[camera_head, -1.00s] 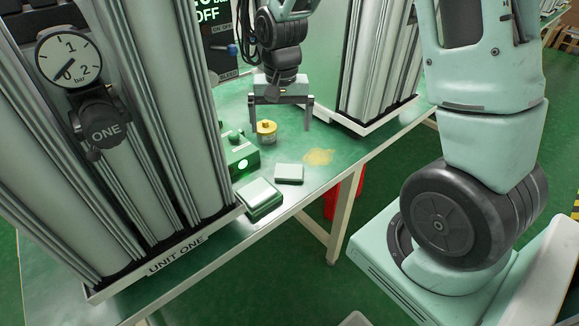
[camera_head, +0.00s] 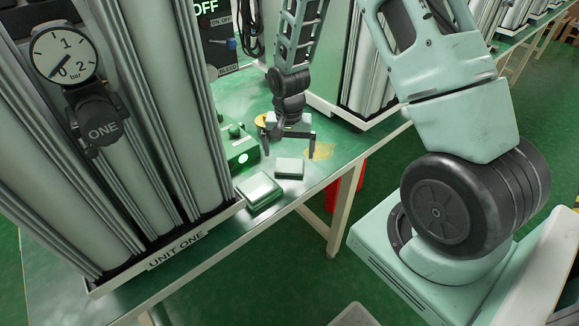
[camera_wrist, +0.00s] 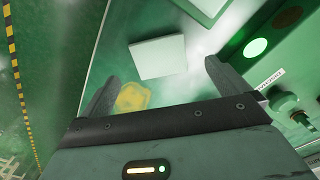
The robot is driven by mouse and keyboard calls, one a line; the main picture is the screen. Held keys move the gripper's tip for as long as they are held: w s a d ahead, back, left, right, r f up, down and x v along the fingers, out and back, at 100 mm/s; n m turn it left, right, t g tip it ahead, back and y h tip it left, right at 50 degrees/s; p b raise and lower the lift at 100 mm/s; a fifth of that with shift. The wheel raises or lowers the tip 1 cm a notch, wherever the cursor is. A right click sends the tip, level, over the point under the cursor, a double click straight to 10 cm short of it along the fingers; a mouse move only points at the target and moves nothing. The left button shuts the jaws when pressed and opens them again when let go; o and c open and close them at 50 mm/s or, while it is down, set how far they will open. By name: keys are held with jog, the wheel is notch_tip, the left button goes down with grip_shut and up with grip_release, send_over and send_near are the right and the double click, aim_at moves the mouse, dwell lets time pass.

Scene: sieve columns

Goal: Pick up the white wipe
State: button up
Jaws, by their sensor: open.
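The white wipe (camera_head: 289,168) is a flat pale square lying on the green bench near its front edge. In the wrist view the wipe (camera_wrist: 158,57) lies just beyond the fingertips, roughly between them and slightly turned. My gripper (camera_head: 289,148) is open and empty, above the bench just behind the wipe. In the wrist view my gripper (camera_wrist: 160,80) shows its two fingers spread apart, with nothing between them.
A pale box-like tray (camera_head: 259,191) stands left of the wipe. A green box with a lit round button (camera_head: 243,158) is behind it. A yellow spill (camera_head: 322,151) lies to the right. The tall UNIT ONE columns (camera_head: 150,130) block the left.

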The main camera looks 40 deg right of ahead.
aim_at(289, 165)
jog(key=shift+d+f+p, duration=0.1)
jog(key=shift+f+p, duration=0.35)
jog(key=shift+f, duration=2.15)
jog(key=c, duration=1.1)
notch_tip(289, 165, up, 10)
jog(key=shift+b, duration=0.4)
jog(key=shift+o, duration=0.9)
